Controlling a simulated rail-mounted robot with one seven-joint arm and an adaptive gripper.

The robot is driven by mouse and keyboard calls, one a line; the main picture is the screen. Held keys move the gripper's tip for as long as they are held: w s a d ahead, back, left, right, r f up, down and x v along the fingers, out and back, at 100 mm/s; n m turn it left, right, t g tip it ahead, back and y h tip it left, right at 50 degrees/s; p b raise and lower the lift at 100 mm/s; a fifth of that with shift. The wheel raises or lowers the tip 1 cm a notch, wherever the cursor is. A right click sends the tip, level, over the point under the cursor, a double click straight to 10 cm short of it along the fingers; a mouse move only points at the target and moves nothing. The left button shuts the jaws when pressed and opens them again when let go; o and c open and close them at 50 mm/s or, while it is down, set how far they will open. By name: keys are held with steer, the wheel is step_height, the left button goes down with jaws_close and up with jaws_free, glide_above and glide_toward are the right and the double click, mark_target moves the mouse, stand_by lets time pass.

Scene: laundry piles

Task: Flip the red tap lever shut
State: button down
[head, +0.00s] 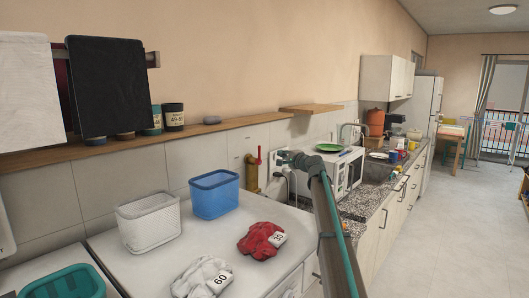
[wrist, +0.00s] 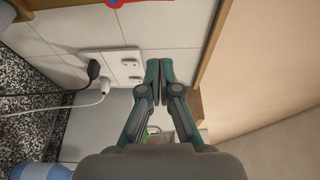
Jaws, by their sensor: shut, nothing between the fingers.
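The red tap lever (head: 259,154) stands roughly upright on a brass tap (head: 251,174) on the tiled wall, above the white machine tops, in the head view. A red piece (wrist: 140,2), likely the lever, is cut off by the top edge of the wrist view. My gripper (head: 281,156) is just right of the lever in the head view, at about its height, with a small gap showing. In the wrist view its two fingertips (wrist: 158,66) are together with nothing between them. Depth between fingertips and lever is hard to tell.
Wall sockets (wrist: 122,67) with plugged-in cords are near my gripper. A wooden shelf (head: 215,128) runs above the tap. Below are a blue basket (head: 214,195), a white basket (head: 149,222) and red cloth (head: 260,242). The microwave (head: 344,171) stands to the right.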

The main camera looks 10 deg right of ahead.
mark_target(259, 155)
steer(key=p+x, duration=0.4)
steer(key=x, duration=0.6)
steer(key=s+a+p, duration=0.1)
steer(key=s+a, duration=0.1)
steer(key=shift+s+a, duration=0.35)
steer(key=shift+a, duration=0.05)
steer(key=shift+f, duration=0.15)
